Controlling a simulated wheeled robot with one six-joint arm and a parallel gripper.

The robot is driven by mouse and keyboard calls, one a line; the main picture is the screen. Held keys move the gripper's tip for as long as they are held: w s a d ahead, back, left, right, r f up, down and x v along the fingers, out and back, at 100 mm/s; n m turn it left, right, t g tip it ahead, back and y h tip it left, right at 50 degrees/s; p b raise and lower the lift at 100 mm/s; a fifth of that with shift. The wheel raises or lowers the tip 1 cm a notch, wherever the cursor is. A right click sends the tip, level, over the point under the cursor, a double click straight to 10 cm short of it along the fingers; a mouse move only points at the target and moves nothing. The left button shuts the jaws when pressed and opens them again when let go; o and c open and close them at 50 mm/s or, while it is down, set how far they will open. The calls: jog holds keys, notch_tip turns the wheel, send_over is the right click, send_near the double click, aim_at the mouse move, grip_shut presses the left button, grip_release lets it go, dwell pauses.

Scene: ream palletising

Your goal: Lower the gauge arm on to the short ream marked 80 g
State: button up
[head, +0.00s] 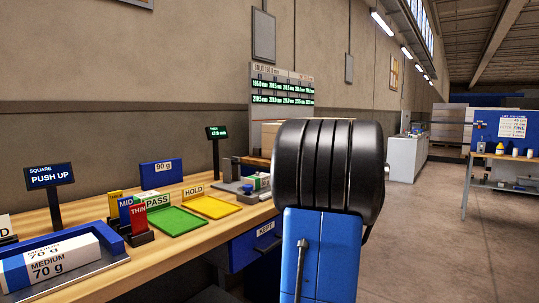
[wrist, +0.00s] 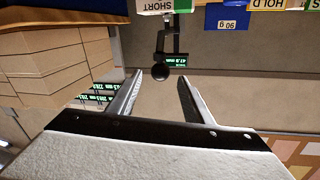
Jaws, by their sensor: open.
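The gauge (head: 236,172) stands at the far end of the bench in the head view, with a short green-and-white ream (head: 257,181) on it. In the wrist view, which is upside down, a ream lettered SHORT (wrist: 155,6) shows at the top edge; I cannot read 80 g on it. The black gauge arm (wrist: 183,38) carries a round knob (wrist: 161,74). My gripper (wrist: 160,80) is open, its fingertips on either side of the knob in the picture; I see no contact. Whether the gauge arm touches the ream is unclear. My arm hides the gripper in the head view.
A small display (head: 216,132) reads about 47.9 mm. Green PASS (head: 176,220) and yellow HOLD (head: 213,207) trays lie on the bench, with a blue 90 g sign (head: 161,170) behind. A medium 70 g ream (head: 60,260) is near left. Stacked cartons (wrist: 60,60) show in the wrist view.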

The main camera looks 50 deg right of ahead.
jog(key=w+d, duration=0.1)
jog(key=w, duration=0.9)
jog(key=shift+w+d, duration=0.1)
